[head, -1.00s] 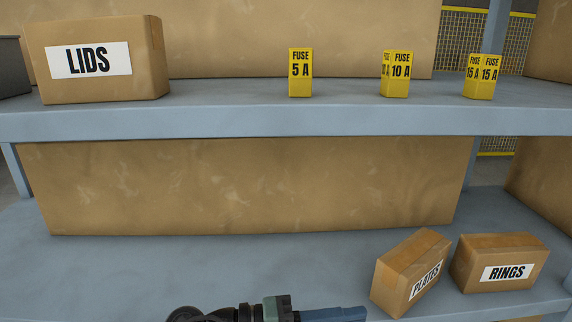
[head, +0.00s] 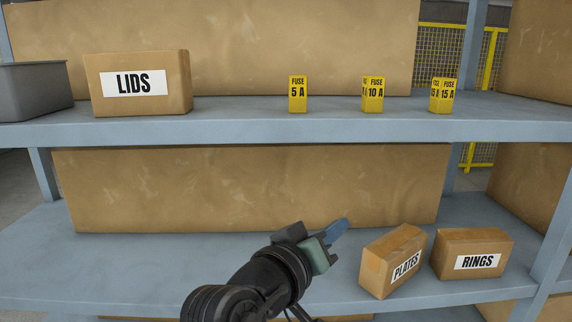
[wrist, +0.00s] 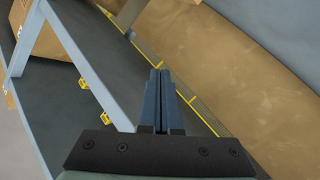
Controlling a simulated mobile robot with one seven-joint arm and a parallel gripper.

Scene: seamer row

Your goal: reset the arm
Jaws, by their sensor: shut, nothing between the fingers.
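My gripper (head: 338,230) is in front of the lower shelf in the head view, pointing up and to the right. Its blue fingers lie together with nothing between them; they also show in the wrist view (wrist: 159,90). It is left of the PLATES box (head: 393,262) and apart from it. My dark arm reaches up from the bottom edge of the head view.
The RINGS box (head: 474,253) stands right of the PLATES box on the lower shelf (head: 120,265). The upper shelf (head: 230,127) bears a grey bin (head: 35,92), the LIDS box (head: 138,83) and yellow fuse boxes 5 A (head: 298,93), 10 A (head: 373,94) and 15 A (head: 443,95).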

